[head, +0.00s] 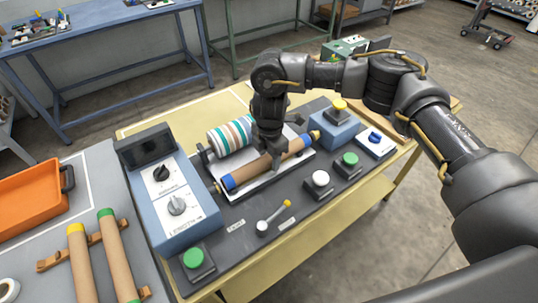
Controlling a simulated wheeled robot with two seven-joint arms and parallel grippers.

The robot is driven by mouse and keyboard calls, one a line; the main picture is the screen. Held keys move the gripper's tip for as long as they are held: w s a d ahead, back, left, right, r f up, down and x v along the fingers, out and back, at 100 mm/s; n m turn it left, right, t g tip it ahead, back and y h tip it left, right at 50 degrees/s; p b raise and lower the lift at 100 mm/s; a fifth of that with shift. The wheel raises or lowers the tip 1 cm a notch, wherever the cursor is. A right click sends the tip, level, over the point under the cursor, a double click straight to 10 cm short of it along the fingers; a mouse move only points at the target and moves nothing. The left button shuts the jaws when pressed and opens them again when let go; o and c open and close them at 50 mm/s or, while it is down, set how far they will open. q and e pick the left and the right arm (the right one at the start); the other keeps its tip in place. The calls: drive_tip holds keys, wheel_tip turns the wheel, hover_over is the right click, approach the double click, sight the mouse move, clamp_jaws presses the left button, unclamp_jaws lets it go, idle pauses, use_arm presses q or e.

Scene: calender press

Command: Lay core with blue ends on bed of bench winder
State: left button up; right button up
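The brown core with blue ends (249,173) lies lengthwise at the pale bed (238,191) of the bench winder, in front of a striped roll (231,136). Its blue ends show at the lower left and upper right. My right gripper (274,160) points down over the middle of this core, its fingers at the core's sides. The fingers hide the core's middle, and I cannot tell whether they grip it or stand slightly apart. Whether the core rests fully on the bed is also unclear. My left gripper is not in view.
A blue control box (172,200) with knobs stands left of the winder. Green (198,262), white and yellow buttons and a small lever (272,218) surround the bed. Cores with yellow (84,265) and green (117,255) ends lie on a wooden rack at left, near an orange tray (30,200).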

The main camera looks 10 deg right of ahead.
sight(269, 156)
drive_tip(key=shift+o, duration=0.6)
drive_tip(key=shift+r, duration=0.1)
drive_tip(key=shift+r, duration=0.25)
wheel_tip(269, 156, up, 12)
drive_tip(key=b, duration=0.1)
drive_tip(key=shift+s+f, duration=0.15)
drive_tip(key=shift+d, duration=0.1)
